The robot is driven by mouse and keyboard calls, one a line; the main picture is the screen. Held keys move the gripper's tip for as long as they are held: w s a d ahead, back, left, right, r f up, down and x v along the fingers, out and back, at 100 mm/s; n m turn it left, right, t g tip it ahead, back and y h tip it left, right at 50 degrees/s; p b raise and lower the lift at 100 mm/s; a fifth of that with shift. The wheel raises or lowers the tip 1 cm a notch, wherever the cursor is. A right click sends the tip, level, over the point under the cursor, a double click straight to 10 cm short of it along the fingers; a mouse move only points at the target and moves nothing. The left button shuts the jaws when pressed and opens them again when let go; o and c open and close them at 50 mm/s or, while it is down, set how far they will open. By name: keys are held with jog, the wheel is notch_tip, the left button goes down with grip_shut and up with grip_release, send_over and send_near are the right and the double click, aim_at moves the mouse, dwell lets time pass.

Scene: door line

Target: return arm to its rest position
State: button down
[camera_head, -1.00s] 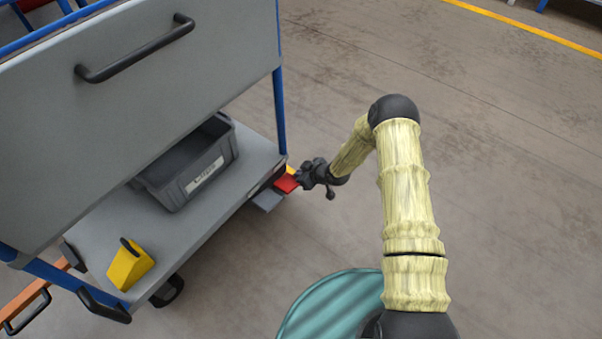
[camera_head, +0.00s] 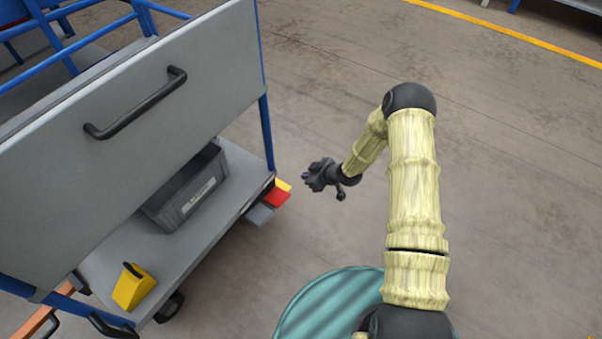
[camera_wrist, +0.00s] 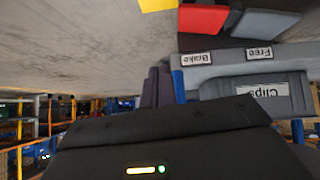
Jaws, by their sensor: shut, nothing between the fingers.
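My gripper (camera_head: 314,178) is in the middle of the head view, at the end of my bent arm. It is shut and empty, and a strip of floor separates it from the cart. The red pedal (camera_head: 277,197) and the grey pedal (camera_head: 260,214) stick out from the cart's lower edge, left of my gripper. In the wrist view the red pedal (camera_wrist: 203,18) sits above a label reading "Brake" and the grey pedal (camera_wrist: 264,24) above one reading "Free"; the picture is upside down. A yellow patch (camera_head: 283,185) shows beside the red pedal.
The cart (camera_head: 150,130) with blue posts and a black handle (camera_head: 137,104) fills the left. Its lower shelf holds a grey bin (camera_head: 187,190) labelled "Clips" and a yellow wedge-shaped block (camera_head: 133,287). The floor to the right and behind my arm is clear.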

jog(key=shift+s+d+r, duration=0.2)
jog(key=shift+d+r, duration=0.1)
jog(key=shift+d, duration=0.1)
